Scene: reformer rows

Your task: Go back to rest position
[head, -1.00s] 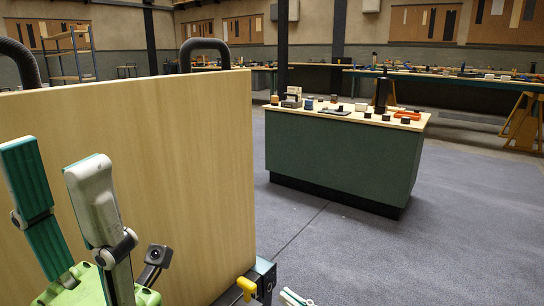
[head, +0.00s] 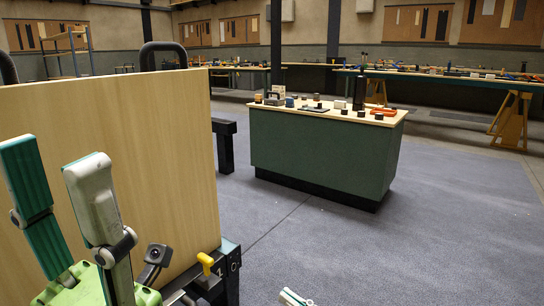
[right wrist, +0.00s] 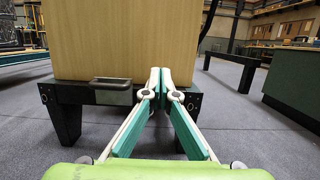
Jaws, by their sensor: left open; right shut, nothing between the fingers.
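My left gripper (head: 54,158) stands upright at the left of the head view, its two green-and-white fingers spread apart with nothing between them. It appears in front of the large wooden panel (head: 130,150). My right gripper shows only as a small tip (head: 295,298) at the bottom edge of the head view. In the right wrist view my right gripper (right wrist: 166,73) has its fingertips together and holds nothing. Its tips overlap the panel's lower right edge in that picture; I cannot tell the gap.
The panel stands on a dark frame (right wrist: 68,120) with a grey handle (right wrist: 110,84). A yellow knob (head: 206,263) sits by its corner. A green counter (head: 320,150) bearing small items stands beyond. Grey floor (head: 420,240) around the counter is clear. Long benches line the back wall.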

